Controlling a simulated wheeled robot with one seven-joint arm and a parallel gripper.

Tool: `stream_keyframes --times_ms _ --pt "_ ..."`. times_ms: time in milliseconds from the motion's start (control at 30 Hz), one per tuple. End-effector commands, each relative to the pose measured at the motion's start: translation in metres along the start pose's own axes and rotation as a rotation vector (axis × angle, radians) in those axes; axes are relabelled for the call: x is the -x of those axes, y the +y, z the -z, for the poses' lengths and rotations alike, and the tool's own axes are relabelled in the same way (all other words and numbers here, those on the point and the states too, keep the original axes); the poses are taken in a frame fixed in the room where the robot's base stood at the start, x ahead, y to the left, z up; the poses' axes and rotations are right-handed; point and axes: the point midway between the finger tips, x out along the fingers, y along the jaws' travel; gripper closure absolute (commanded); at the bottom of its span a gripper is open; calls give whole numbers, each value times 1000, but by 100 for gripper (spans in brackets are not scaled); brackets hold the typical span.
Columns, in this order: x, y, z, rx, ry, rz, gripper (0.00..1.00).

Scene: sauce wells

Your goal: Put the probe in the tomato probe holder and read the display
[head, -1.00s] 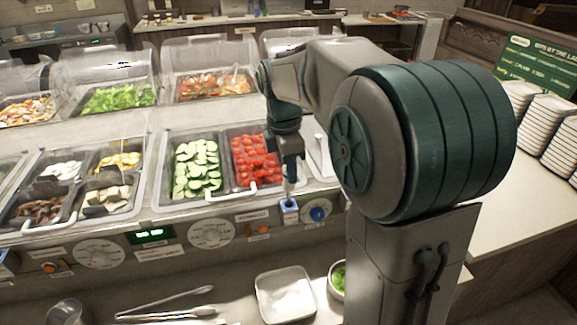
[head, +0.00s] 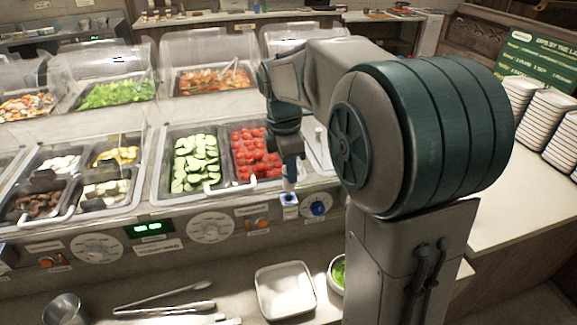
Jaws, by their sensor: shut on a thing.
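My gripper (head: 289,184) points down at the counter's front edge, just in front of the tomato pan (head: 254,150). It is shut on the probe, of which only a small pale part (head: 289,197) shows below the fingers. A small blue-and-white holder (head: 289,210) sits directly beneath, on the front edge near the tomatoes. The probe's lower end meets or enters the holder's top; its tip is hidden, and I cannot tell how deep it is. The green-lit display (head: 150,229) is on the front panel to the left; its digits are too small to read.
The cucumber pan (head: 195,160) is left of the tomatoes. Dials, including a blue knob (head: 317,205), line the front panel. Tongs (head: 165,300), a white tray (head: 285,291) and a metal cup (head: 65,308) lie on the lower shelf. Stacked plates (head: 545,125) stand at right.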

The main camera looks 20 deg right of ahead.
Motion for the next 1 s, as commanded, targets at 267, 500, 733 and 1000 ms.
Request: stream_keyframes --times_ms 267,500,733,1000 --pt "-2 0 0 0 0 0 100" --pt "-8 0 1 0 0 0 100" --pt "-14 0 1 0 0 0 100" --pt "-21 0 2 0 0 0 100"
